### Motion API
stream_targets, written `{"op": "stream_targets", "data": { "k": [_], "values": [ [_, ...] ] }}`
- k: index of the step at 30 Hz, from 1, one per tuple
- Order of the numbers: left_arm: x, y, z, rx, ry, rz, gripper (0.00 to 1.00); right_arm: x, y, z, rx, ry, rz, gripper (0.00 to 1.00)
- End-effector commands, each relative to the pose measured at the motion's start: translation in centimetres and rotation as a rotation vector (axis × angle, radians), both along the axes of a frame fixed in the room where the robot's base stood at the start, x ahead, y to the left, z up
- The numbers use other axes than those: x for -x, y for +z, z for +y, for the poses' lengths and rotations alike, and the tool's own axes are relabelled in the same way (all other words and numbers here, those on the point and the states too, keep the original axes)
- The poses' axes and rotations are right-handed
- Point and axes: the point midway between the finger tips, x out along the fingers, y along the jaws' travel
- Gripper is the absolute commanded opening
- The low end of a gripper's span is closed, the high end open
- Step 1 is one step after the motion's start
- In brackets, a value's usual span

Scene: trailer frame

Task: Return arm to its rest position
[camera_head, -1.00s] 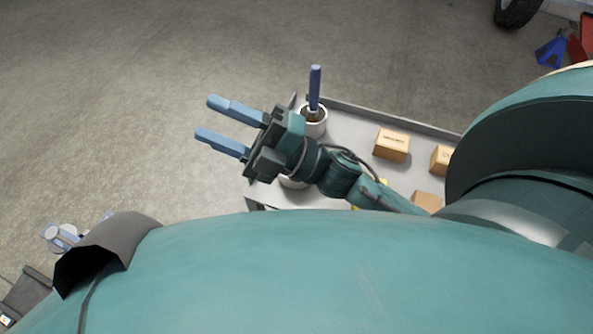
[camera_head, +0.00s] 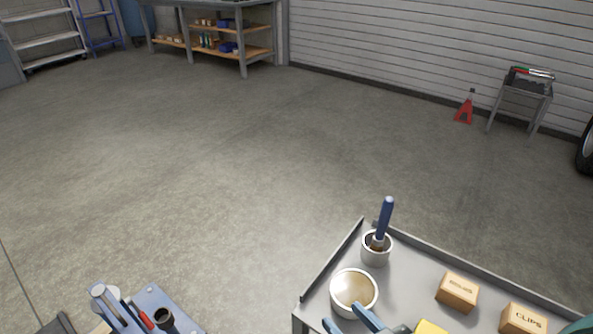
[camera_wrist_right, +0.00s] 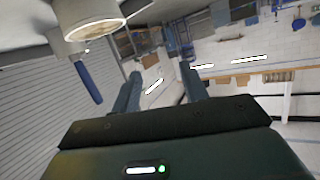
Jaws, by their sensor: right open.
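My right gripper (camera_head: 343,315) shows at the bottom edge of the head view, beside the front of the grey cart top. Its two blue fingers are apart, with nothing seen between them. In the right wrist view its fingers (camera_wrist_right: 159,72) also stand apart and empty. A round tub (camera_head: 353,293) with a tan top is just beyond the fingertips in the head view. Most of the right arm is out of the head view. My left gripper is not in view.
On the grey cart (camera_head: 423,265) stand a white cup (camera_head: 376,250) holding a blue-handled tool (camera_head: 384,218), and small cardboard boxes (camera_head: 457,291).

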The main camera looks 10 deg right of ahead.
Motion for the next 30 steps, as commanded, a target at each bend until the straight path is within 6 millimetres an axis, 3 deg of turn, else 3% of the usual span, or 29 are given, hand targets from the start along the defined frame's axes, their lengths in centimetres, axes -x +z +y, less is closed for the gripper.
{"op": "stream_targets", "data": {
  "k": [15,30],
  "values": [
    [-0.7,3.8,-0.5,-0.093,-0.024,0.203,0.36,-0.7,3.9,0.5,0.096,0.026,0.199,0.44],
    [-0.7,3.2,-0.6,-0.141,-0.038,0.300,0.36,-0.7,3.3,0.6,0.144,0.041,0.297,0.44]
  ]
}}
